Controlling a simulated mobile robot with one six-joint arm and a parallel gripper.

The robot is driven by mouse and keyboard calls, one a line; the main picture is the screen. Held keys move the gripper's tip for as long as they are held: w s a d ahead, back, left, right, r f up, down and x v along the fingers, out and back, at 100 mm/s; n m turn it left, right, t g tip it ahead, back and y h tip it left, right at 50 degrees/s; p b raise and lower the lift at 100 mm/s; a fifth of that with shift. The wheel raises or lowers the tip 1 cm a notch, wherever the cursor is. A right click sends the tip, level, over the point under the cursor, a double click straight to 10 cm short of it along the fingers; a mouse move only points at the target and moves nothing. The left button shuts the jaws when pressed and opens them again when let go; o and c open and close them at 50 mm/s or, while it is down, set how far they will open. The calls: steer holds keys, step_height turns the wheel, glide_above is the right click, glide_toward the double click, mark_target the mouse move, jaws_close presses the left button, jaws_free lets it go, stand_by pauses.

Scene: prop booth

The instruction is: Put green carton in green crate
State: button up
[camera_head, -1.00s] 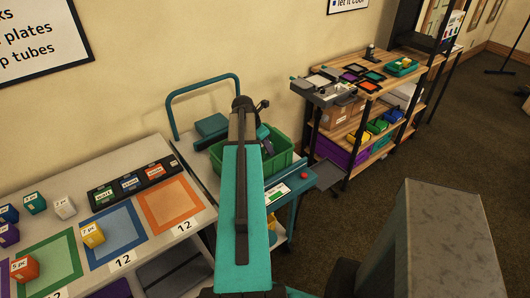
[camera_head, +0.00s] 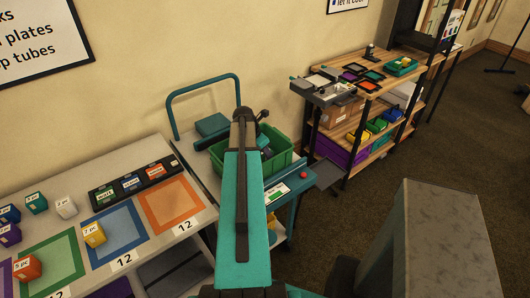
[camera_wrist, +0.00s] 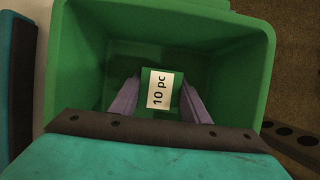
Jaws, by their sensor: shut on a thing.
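The green carton (camera_wrist: 176,76), with a white "10 pc" label, is between the fingers of my gripper (camera_wrist: 160,98) in the wrist view. My gripper is shut on it. The green crate (camera_wrist: 84,60) surrounds the carton and fingers in that view, and the carton is over or inside the crate; its height above the floor of the crate is hard to tell. In the head view the green crate (camera_head: 282,150) stands on a trolley, partly hidden by my arm. The carton and fingertips are hidden there.
The trolley (camera_head: 199,141) has a teal handle and a teal box (camera_head: 212,125) beside the crate. A wooden shelf unit (camera_head: 372,95) stands at right.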

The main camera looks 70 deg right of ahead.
steer(key=shift+f, duration=0.15)
steer(key=o, duration=1.2)
steer(key=b+v, duration=0.2)
steer(key=v, duration=1)
steer(key=shift+b, duration=0.3)
steer(key=shift+a, duration=0.1)
